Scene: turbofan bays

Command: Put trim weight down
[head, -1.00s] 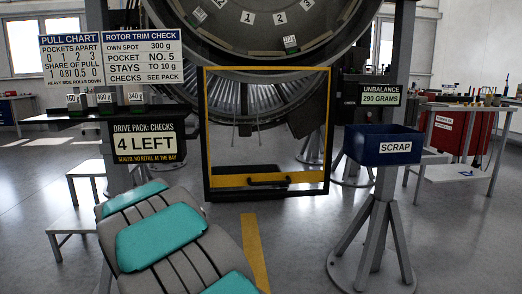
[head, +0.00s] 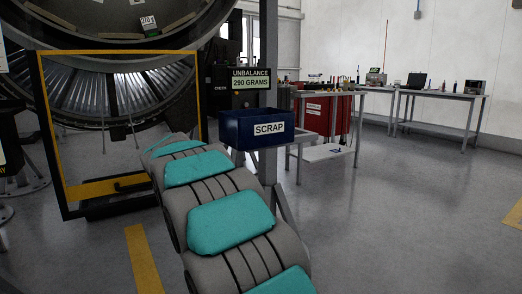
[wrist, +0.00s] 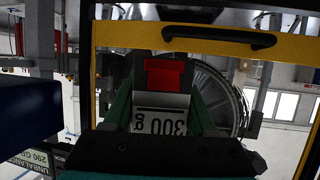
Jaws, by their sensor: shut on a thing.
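In the wrist view my gripper (wrist: 163,112) is shut on a trim weight (wrist: 161,118), a grey block with a red part and an upside-down "300 g" label. The weight is held in the air in front of the yellow-framed gate (wrist: 180,38). In the head view my gripper cannot be made out at the far end of my arm. The big round rotor (head: 110,30) stands at the upper left, with another labelled weight (head: 148,22) on its rim.
The blue SCRAP bin (head: 230,130) stands just right of my arm's far end; its side is close in the wrist view (wrist: 30,115). The gate (head: 188,90) with a black handle is left of it. The display (head: 250,78) reads 290 grams. Open floor (head: 420,220) lies right.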

